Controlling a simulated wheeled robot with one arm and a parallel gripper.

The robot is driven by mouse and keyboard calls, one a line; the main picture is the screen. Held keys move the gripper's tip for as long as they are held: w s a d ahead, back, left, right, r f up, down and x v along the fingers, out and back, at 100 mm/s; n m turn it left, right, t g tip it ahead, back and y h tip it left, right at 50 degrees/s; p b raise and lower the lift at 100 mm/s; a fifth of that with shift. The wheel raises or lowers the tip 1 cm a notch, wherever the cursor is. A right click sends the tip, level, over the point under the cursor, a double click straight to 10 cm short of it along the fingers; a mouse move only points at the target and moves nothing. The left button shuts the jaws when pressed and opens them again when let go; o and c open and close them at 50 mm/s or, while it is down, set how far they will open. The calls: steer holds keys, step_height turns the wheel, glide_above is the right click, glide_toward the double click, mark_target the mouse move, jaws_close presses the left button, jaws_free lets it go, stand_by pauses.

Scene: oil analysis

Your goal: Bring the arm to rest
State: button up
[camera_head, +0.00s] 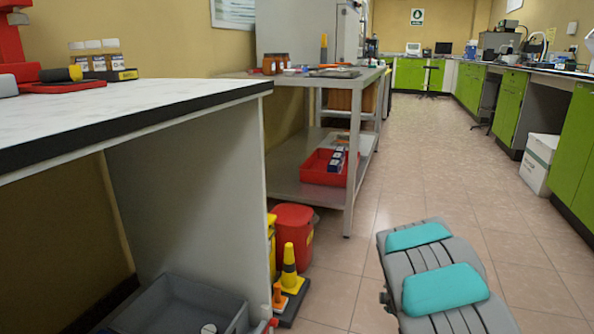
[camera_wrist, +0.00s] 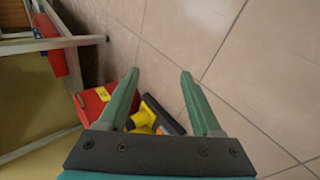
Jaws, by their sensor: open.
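My gripper (camera_wrist: 160,100) shows in the wrist view with its two green fingers spread apart and nothing between them. It hangs over the tiled floor, with a yellow cone and a red bin seen beyond the fingers. In the head view, my arm (camera_head: 440,285), grey with teal pads, is at the lower right over the floor. My gripper does not show clearly in the head view.
A white-topped bench (camera_head: 130,105) with sample bottles (camera_head: 95,60) stands at the left. A red bin (camera_head: 293,235), a yellow cone (camera_head: 289,268) and a grey crate (camera_head: 185,305) are by its end. A metal table (camera_head: 300,85) stands behind. The aisle (camera_head: 440,160) is clear.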

steer(key=s+d+r+m+g+h, duration=0.1)
steer(key=s+r+m+g+h, duration=0.1)
steer(key=s+r+m, duration=0.45)
steer(key=s+d+r+m+g+h, duration=0.1)
steer(key=s+r+m+g, duration=0.2)
steer(key=s+r, duration=0.65)
steer(key=s+a+r+m+g+y, duration=0.15)
steer(key=s+a, duration=0.35)
steer(key=s, duration=0.6)
steer(key=s+a+r+m+g+y, duration=0.1)
steer(key=s+a+m+g, duration=0.3)
steer(key=s, duration=0.8)
steer(key=s+a+r+m+y, duration=0.2)
steer(key=s+a, duration=0.4)
steer(key=s, duration=0.5)
step_height(320, 180, up, 14)
steer(key=p, duration=1.5)
steer(key=shift+s+r, duration=0.15)
steer(key=shift+r, duration=0.1)
steer(key=shift+h, duration=0.25)
steer(key=shift+c, duration=0.3)
